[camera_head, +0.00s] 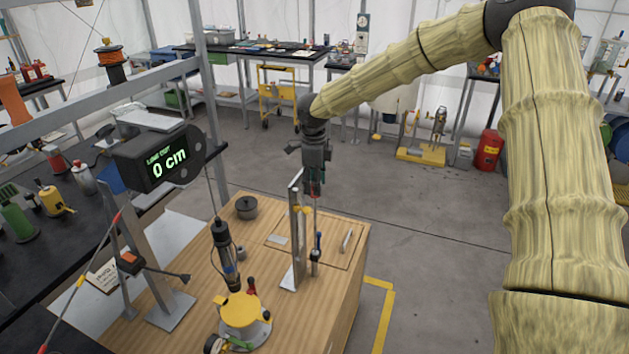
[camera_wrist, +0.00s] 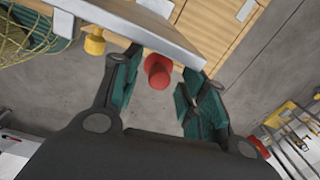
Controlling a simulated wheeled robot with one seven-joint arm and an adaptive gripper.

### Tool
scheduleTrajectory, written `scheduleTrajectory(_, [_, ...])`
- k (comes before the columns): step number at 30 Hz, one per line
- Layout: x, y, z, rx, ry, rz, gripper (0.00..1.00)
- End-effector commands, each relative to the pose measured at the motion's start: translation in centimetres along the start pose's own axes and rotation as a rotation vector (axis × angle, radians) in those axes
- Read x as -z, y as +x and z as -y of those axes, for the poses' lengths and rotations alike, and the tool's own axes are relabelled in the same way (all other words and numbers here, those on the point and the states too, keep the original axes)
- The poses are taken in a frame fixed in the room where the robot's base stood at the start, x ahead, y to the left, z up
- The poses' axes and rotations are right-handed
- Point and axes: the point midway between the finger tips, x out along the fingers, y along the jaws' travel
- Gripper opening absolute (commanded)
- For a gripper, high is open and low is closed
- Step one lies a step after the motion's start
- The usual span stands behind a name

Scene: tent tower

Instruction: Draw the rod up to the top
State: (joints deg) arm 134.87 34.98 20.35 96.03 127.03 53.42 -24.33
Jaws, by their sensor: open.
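The rod (camera_head: 315,220) looks like a thin upright shaft with a red upper part, beside a grey upright metal bracket (camera_head: 297,238) on the wooden bench top. In the wrist view a round red knob (camera_wrist: 158,70), seemingly the rod's top end, shows between my teal fingers. My gripper (camera_head: 315,188) points down over the rod beside the bracket's top. Its fingers are apart, with a visible gap on the knob's right side; contact on the left is unclear. The rod's lower end is hard to make out near a small dark cylinder (camera_head: 315,262).
A metal bar (camera_wrist: 140,28) of the bracket runs close by the fingers, with a yellow knob (camera_wrist: 95,42) beside it.

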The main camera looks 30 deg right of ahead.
Motion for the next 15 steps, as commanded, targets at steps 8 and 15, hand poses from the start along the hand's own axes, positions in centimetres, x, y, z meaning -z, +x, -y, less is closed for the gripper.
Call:
scheduleTrajectory(8, [0.03,0.01,0.01,0.0,0.0,0.0,0.33])
scheduleTrajectory(15, [0.02,0.01,0.01,0.0,0.0,0.0,0.0])
